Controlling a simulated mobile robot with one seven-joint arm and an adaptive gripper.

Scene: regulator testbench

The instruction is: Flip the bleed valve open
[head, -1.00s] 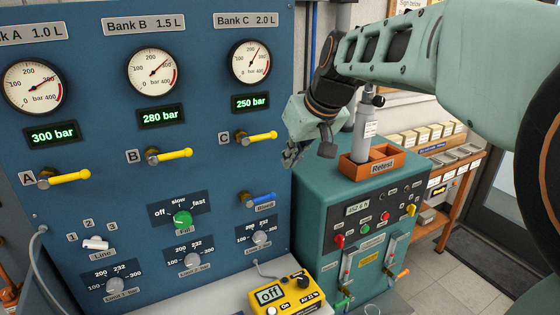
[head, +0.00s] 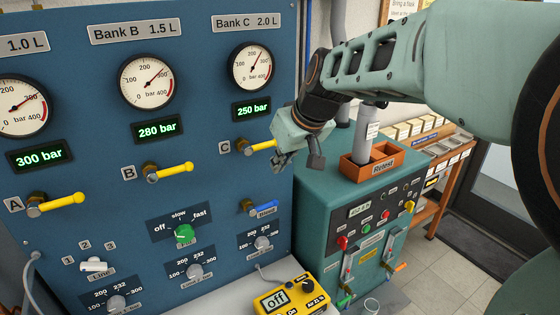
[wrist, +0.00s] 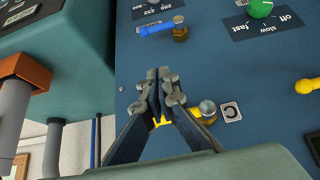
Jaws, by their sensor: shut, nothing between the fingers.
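The bleed valve has a blue lever (head: 264,208) on the blue panel, above the "Bleed" label. The lever lies nearly level, pointing right from its brass body; in the wrist view the blue lever (wrist: 160,28) is at the top, beyond the fingertips. My gripper (head: 281,161) is shut and empty, above and slightly right of the bleed lever and apart from it. In the wrist view its fingertips (wrist: 158,75) are together, in front of yellow lever C (wrist: 178,119), which they partly hide.
Yellow lever C (head: 258,146) is close beside my gripper, its tip hidden in the head view. The green fill knob (head: 184,233) is left of the bleed valve. A teal cabinet (head: 325,199) stands right of the panel. A yellow meter (head: 288,298) sits below.

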